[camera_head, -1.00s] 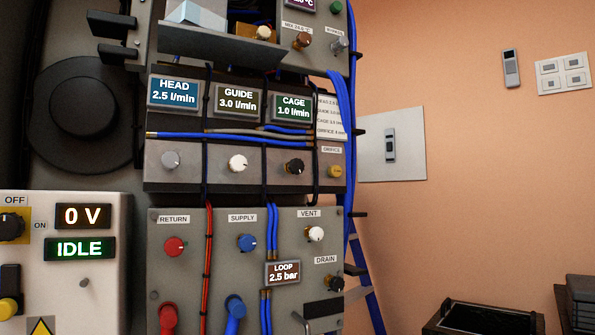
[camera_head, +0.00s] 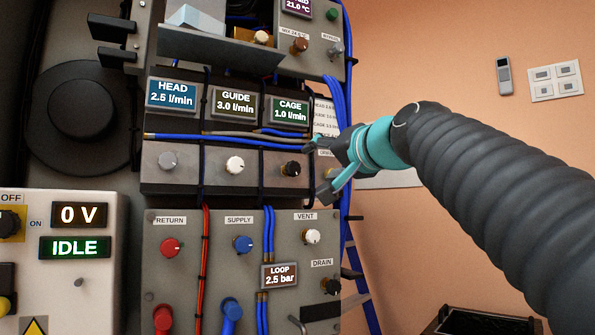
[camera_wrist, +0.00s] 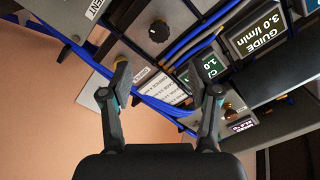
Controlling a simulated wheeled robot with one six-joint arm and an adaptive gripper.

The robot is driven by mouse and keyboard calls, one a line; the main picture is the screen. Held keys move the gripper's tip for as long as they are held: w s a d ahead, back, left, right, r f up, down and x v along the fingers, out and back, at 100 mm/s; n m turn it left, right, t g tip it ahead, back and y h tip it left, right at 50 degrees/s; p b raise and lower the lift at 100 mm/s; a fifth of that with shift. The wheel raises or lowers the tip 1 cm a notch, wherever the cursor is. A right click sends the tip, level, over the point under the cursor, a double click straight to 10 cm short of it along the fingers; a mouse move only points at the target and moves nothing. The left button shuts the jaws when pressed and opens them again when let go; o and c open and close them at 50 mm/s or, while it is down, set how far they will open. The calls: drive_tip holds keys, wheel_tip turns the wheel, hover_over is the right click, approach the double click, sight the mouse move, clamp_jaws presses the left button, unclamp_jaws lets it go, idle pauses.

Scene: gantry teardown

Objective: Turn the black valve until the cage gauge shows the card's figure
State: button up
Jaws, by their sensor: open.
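The black valve (camera_head: 291,169) is a small knob on the grey panel below the green cage gauge (camera_head: 290,111), which reads 1.0 l/min. The white card (camera_head: 324,110), right of the gauge, is partly covered by my gripper; its small print is hard to read. My gripper (camera_head: 322,167) is open and empty, just right of the black valve, with its fingers pointing left toward the panel. In the wrist view a black knob (camera_wrist: 159,31) shows beyond and between the spread fingers (camera_wrist: 160,80), apart from them. The card (camera_wrist: 160,97) and part of the cage gauge (camera_wrist: 209,67) also show there.
The white valve (camera_head: 235,164) and grey valve (camera_head: 168,159) sit left on the same panel. Blue hoses (camera_head: 225,138) run across above the valves, and a dark vertical cable passes left of the black valve. My gripper hides the orifice knob.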

sight(295, 169)
drive_tip(key=p+x, duration=0.3)
drive_tip(key=x, duration=1)
drive_tip(key=shift+f, duration=0.1)
drive_tip(key=c, duration=1.2)
drive_tip(key=shift+o, duration=0.2)
drive_tip(key=shift+n, duration=0.3)
drive_tip(key=n+b, duration=0.2)
drive_tip(key=n, duration=0.3)
drive_tip(key=shift+d+f+n, duration=0.1)
drive_tip(key=shift+n, duration=0.2)
drive_tip(key=n+b, duration=0.1)
drive_tip(key=n, duration=0.5)
drive_tip(key=shift+n, duration=0.3)
